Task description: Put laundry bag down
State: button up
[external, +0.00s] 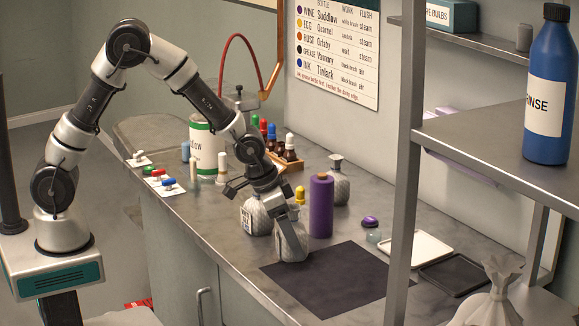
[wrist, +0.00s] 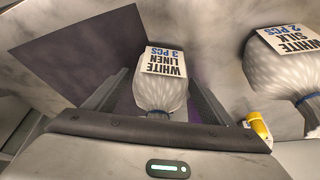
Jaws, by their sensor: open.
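In the wrist view the same bag (wrist: 161,92) carries a tag reading "WHITE LINEN 3 PCS" and sits between the fingers. My gripper (external: 285,211) is open around the bag's top, with gaps between the bag and both fingers in the wrist view. A second bag (external: 257,217) stands just behind; in the wrist view the bag at right (wrist: 290,62) is tagged "WHITE SILK 2 PCS". A third bag (external: 338,186) stands farther back.
A purple cylinder (external: 321,206) and a yellow-capped bottle (external: 301,195) stand close behind my gripper. A white tray (external: 417,248) and a black tray (external: 454,274) lie right of the mat. A shelf post (external: 402,160) rises in front. Most of the mat is bare.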

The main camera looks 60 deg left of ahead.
jog(key=p+v, duration=0.1)
jog(key=v, duration=1)
jog(key=shift+s+r, duration=0.25)
jog(key=shift+r, duration=0.1)
jog(key=shift+o, duration=0.5)
dwell(1.0)
notch_tip(320, 180, up, 10)
jog(key=n+y+p, duration=0.2)
jog(key=n+p, duration=0.3)
jog(key=p, duration=0.1)
send_over(334, 176)
jog(key=s, duration=0.6)
notch_tip(334, 176, down, 4)
jog(key=x, duration=1.1)
jog(key=shift+w+a+f, duration=0.15)
jog(key=shift+w+a, duration=0.1)
jog(key=shift+w, duration=0.1)
jog(key=shift+t, duration=0.3)
jog(key=shift+x, duration=3.2)
jog(key=c, duration=1.3)
